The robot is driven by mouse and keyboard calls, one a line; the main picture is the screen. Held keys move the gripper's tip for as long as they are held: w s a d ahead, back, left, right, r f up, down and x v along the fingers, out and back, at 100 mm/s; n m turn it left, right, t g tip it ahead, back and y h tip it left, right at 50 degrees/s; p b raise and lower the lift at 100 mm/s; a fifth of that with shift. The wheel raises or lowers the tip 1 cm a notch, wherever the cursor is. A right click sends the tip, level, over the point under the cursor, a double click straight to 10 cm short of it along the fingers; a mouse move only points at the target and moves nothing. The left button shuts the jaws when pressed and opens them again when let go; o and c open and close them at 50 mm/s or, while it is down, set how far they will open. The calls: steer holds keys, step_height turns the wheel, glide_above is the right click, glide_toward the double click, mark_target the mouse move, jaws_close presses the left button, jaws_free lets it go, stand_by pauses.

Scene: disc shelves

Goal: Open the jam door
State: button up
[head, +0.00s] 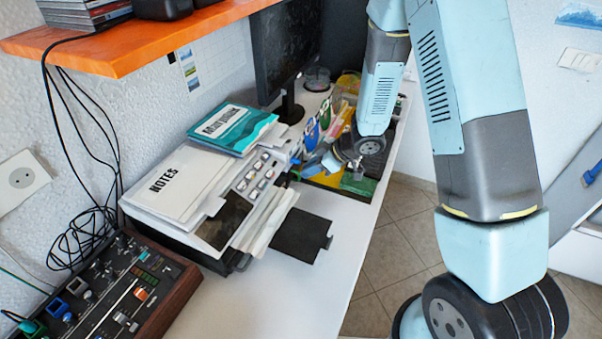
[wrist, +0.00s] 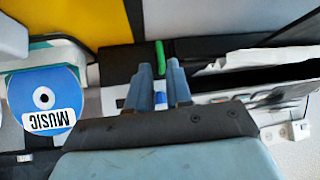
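The printer (head: 215,232) stands on the white desk with a white NOTES sheet on top and a black output tray (head: 303,235) sticking out in front. I cannot make out a separate jam door; no door on the printer visibly stands open. My gripper (head: 303,166) is at the printer's far right end, and my wrist partly hides that side. In the wrist view my gripper (wrist: 161,85) has its two blue-grey fingers apart. A small blue tab (wrist: 160,97) shows in the gap between them; I cannot tell whether they touch it. A green strip (wrist: 160,57) lies just beyond the fingertips.
A teal book (head: 232,128) lies on the printer. A blue MUSIC disc (wrist: 44,97) is left of my gripper in the wrist view. A monitor (head: 285,50) and colourful items crowd the desk behind. An orange shelf (head: 130,45) overhangs; a mixer (head: 110,290) stands in front.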

steer(key=shift+x, duration=1.7)
jaws_close()
steer(key=shift+w+r, duration=0.1)
steer(key=shift+w, duration=0.05)
